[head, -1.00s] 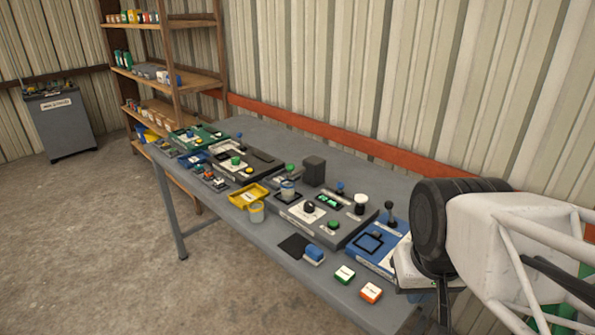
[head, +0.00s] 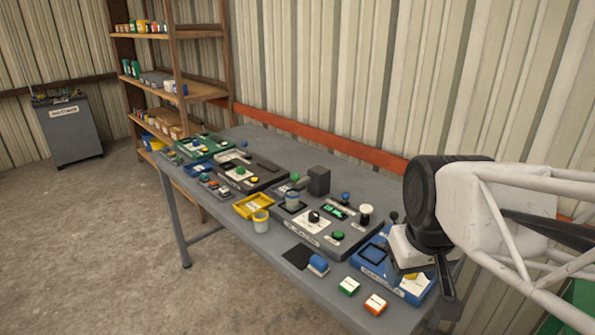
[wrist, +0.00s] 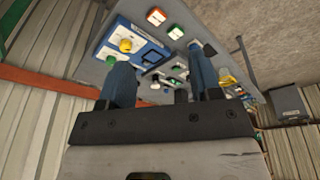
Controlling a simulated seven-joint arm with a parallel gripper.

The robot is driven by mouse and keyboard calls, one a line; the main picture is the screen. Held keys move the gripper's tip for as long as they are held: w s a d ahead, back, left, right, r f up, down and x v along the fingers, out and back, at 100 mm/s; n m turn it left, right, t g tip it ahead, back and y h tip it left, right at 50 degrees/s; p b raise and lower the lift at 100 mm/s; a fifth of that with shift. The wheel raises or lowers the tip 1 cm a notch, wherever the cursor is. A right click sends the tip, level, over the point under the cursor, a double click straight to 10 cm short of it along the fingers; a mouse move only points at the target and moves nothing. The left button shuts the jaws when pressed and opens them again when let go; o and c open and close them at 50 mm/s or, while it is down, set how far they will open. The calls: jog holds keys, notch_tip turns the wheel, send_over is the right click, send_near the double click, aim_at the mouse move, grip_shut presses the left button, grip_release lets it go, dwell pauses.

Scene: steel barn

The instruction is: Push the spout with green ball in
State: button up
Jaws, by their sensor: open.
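A small green ball (head: 295,177) shows in the head view, on a grey unit beside a dark upright block, behind a clear cup (head: 292,198). The spout itself is too small to make out. My gripper (head: 443,280) is at the right end of the table in the head view, over the blue panel (head: 372,254), well to the right of the green ball. In the wrist view, my gripper (wrist: 160,68) is open with its two blue-grey fingers apart and nothing between them. I cannot single out the ball in the wrist view.
The dark upright block (head: 319,181) stands right of the ball. A grey panel (head: 322,243) with knobs and a green button lies between ball and gripper. A yellow tray (head: 254,206), a blue block (head: 318,264) and green and orange blocks (head: 375,303) line the front edge.

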jog(key=w+a+r+n, duration=0.1)
jog(key=w+r+n, duration=0.15)
jog(key=w, duration=0.45)
jog(key=w+a+r+n, duration=0.1)
jog(key=w+a+n, duration=0.15)
jog(key=w, duration=0.55)
jog(key=n+y, duration=0.1)
jog(key=n, duration=1.7)
send_over(296, 174)
jog(key=s+d+f+x, duration=0.1)
jog(key=s+x, duration=0.1)
jog(key=x, duration=0.7)
jog(key=shift+s+d+r+g, duration=0.1)
jog(key=shift+s+d+g, duration=0.2)
jog(key=shift+s+g, duration=0.1)
jog(key=shift+w+a+f, duration=0.15)
jog(key=shift+w+f, duration=0.05)
jog(key=shift+f, duration=1.1)
jog(key=shift+w+a+f, duration=0.1)
jog(key=shift+w+f, duration=0.1)
jog(key=shift+f, duration=1.05)
jog(key=shift+w+a+f, duration=0.15)
jog(key=shift+w+f, duration=0.05)
jog(key=shift+f, duration=1.1)
